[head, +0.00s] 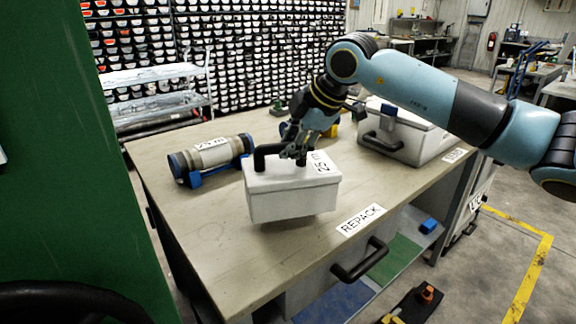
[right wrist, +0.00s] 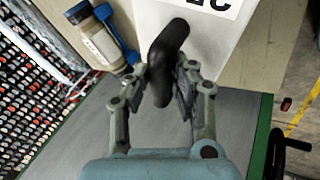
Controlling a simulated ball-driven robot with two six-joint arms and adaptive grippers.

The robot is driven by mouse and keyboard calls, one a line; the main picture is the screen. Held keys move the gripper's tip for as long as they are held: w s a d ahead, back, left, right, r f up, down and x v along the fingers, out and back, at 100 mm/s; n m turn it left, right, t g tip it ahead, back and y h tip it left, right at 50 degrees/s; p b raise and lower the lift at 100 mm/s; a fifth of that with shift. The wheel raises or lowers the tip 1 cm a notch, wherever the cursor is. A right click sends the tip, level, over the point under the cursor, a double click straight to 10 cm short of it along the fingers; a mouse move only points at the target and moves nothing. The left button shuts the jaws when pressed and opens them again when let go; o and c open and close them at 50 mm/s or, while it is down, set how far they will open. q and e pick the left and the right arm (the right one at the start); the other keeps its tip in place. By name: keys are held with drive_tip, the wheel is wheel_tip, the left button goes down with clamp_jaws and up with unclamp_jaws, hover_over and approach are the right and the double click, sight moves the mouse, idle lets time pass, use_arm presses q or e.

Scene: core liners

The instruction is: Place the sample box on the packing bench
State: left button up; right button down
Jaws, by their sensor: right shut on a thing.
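The sample box (head: 292,197) is a white box with a black handle (head: 268,156) on its lid and a label reading 25 M. It is over the packing bench (head: 212,239), a beige-topped bench with a REPACK label at its front edge. I cannot tell whether the box's underside touches the top. My right gripper (head: 298,153) is shut on the box's handle from above. In the right wrist view, the fingers (right wrist: 165,88) are on both sides of the black handle (right wrist: 168,50), with the white box (right wrist: 207,40) beyond. My left gripper is not in view.
A cylindrical core liner (head: 212,155) lies in a blue cradle at the bench's back left. A larger white case (head: 405,137) with a black handle stands at the back right. The bench's front left is clear.

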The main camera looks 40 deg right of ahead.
sight(286, 166)
drive_tip(key=shift+w+a+f, duration=0.2)
drive_tip(key=shift+w, duration=0.25)
drive_tip(key=shift+f, duration=2)
drive_tip(key=c, duration=1.1)
unclamp_jaws()
drive_tip(key=shift+s, duration=0.15)
drive_tip(key=shift+c, duration=0.2)
drive_tip(key=p+v, duration=0.3)
drive_tip(key=v, duration=0.9)
